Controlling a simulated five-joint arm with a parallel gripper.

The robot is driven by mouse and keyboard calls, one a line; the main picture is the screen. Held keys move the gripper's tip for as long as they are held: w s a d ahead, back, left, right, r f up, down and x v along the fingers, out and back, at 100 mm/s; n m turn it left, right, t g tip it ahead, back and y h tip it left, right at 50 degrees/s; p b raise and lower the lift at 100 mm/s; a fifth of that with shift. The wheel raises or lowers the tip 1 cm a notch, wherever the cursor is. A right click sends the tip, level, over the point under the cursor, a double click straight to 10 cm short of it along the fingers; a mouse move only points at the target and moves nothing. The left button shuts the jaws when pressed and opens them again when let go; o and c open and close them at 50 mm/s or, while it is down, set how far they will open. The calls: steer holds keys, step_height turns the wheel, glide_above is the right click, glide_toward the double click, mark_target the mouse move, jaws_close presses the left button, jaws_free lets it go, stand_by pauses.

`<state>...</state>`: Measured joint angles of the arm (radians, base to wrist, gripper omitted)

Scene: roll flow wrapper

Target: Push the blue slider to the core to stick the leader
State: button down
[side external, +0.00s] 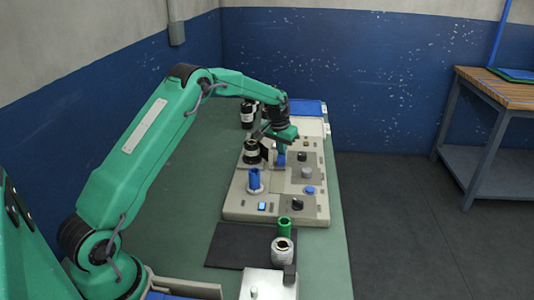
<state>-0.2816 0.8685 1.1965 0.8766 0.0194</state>
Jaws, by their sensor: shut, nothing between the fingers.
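The grey wrapper machine (235,207) stands on the green table. A small blue block (281,160), which looks like the blue slider, sits on its deck right under my gripper (280,149). My gripper points down and is shut and empty; its fingertips are at or just above the block, and I cannot tell if they touch. A blue cylinder (255,180), which looks like the core, stands upright on a pale round base nearer the camera, to the left. A black and white roll (252,153) stands left of my gripper. The leader cannot be made out.
Black and grey knobs (306,172) and a blue button (309,190) are on the deck's right side. A blue tray (308,108) lies at the back.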

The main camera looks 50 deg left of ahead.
mark_target(281, 176)
steer(key=shift+s+d, duration=0.1)
steer(key=shift+s, duration=0.05)
steer(key=shift+s+d, duration=3.45)
steer(key=shift+d, duration=0.05)
steer(key=shift+a, duration=0.1)
steer(key=shift+w+a, duration=0.35)
steer(key=shift+w, duration=0.05)
steer(key=shift+r, duration=0.1)
step_height(281, 176, up, 8)
stand_by(0.4)
